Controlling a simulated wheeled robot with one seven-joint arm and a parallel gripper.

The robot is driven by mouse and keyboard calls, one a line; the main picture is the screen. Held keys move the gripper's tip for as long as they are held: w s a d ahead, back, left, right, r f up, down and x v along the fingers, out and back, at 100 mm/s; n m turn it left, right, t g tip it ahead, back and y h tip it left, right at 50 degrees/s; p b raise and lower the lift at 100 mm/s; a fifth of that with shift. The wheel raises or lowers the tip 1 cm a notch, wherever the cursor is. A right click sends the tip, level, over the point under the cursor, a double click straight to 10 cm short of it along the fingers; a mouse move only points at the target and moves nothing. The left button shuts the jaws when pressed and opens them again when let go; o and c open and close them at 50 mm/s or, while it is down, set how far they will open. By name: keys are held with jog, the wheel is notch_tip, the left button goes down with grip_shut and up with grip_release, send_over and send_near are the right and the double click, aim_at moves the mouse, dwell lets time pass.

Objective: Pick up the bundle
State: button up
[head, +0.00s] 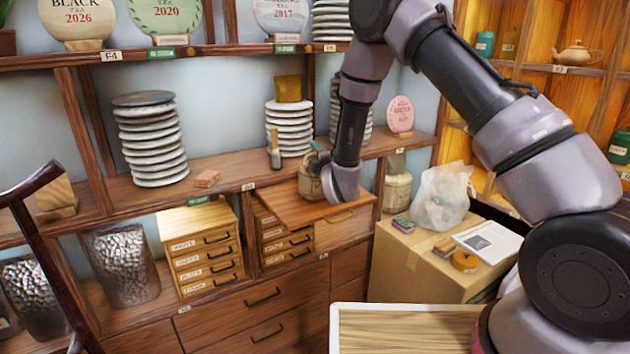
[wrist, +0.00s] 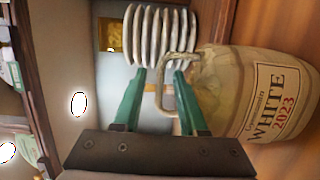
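The bundle (wrist: 262,95) is a pale, rounded wrapped package with a "WHITE 2023" label and a loop handle (wrist: 162,88) on its top. In the head view the bundle (head: 309,184) stands on the wooden ledge, partly hidden by my gripper (head: 320,156). In the wrist view my gripper (wrist: 160,74) is open, its two green fingers apart. The outer strand of the loop lies between the fingers, and the right finger overlaps the loop's opening. Whether a finger touches the loop I cannot tell.
Stacks of pale discs stand behind on the shelf (head: 225,166), one (head: 289,128) close by. A small bottle (head: 274,148) is left of my gripper. Another pale container (head: 397,190) stands to the right, near a cardboard box (head: 425,262) with a plastic bag (head: 441,196).

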grip_shut()
dwell(1.2)
